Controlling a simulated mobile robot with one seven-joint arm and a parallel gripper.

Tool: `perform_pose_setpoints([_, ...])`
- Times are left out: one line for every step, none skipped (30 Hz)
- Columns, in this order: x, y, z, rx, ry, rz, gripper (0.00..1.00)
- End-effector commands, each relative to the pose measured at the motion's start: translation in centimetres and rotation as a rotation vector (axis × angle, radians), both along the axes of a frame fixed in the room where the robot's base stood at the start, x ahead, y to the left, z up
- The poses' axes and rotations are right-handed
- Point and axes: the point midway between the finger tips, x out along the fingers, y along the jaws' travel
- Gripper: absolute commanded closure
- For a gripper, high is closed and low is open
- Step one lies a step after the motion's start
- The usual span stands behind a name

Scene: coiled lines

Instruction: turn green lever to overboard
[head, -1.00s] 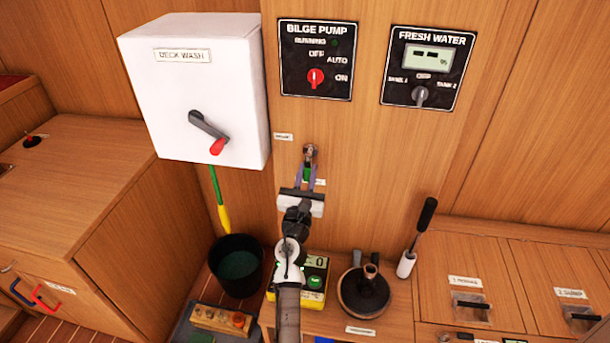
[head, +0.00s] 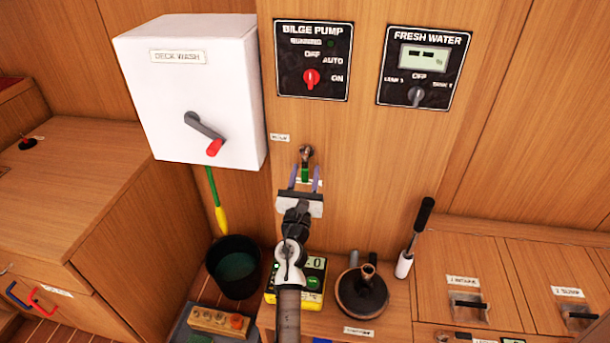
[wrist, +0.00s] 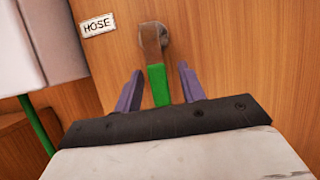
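The green lever (wrist: 158,84) hangs down from a metal valve fitting on the wooden panel; it also shows in the head view (head: 305,173). My gripper (wrist: 160,85) is open, with one purple finger on each side of the green lever. Gaps show between the lever and both fingers. A label reading HOSE (wrist: 97,23) is on the panel to the upper left of the valve. The lower end of the lever is hidden behind the gripper body. No overboard label can be read.
A white deck wash box (head: 195,90) with a red-tipped handle juts out at left. Bilge pump (head: 313,60) and fresh water (head: 420,65) panels are above. A black bucket (head: 234,267), a yellow device (head: 300,283) and a winch (head: 362,292) stand below.

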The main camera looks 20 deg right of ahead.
Motion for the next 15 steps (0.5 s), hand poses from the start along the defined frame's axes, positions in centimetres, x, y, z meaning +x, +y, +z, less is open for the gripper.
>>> perform_pose_setpoints([0.0, 0.0, 0.0, 0.001, -0.001, 0.000, 0.60])
perform_pose_setpoints([0.0, 0.0, 0.0, 0.001, -0.001, 0.000, 0.60])
perform_pose_setpoints([0.0, 0.0, 0.0, 0.001, -0.001, 0.000, 0.60])
perform_pose_setpoints([-0.1, 0.1, 0.0, 0.001, -0.001, 0.000, 0.60])
perform_pose_setpoints([-0.1, 0.1, -0.1, 0.001, -0.001, 0.000, 0.60])
perform_pose_setpoints([-0.3, 0.2, -0.2, 0.000, 0.000, 0.001, 0.60])
perform_pose_setpoints([-0.5, 0.4, -0.4, 0.001, 0.001, 0.001, 0.60])
perform_pose_setpoints([-0.7, 0.5, -0.6, 0.001, 0.001, 0.001, 0.60])
perform_pose_setpoints([-1.1, 0.8, -0.8, 0.001, 0.001, 0.002, 0.60])
perform_pose_setpoints([-1.5, 1.1, -1.0, 0.001, 0.002, 0.002, 0.60])
perform_pose_setpoints([-1.9, 1.3, -1.2, 0.001, 0.002, 0.002, 0.60])
perform_pose_setpoints([-2.5, 1.7, -1.6, 0.001, 0.002, 0.003, 0.60])
perform_pose_setpoints([-3.0, 2.1, -1.9, 0.002, 0.003, 0.003, 0.60])
perform_pose_setpoints([-3.5, 2.4, -2.2, 0.001, 0.002, 0.002, 0.60])
perform_pose_setpoints([-4.2, 2.9, -2.5, 0.001, 0.002, 0.002, 0.60])
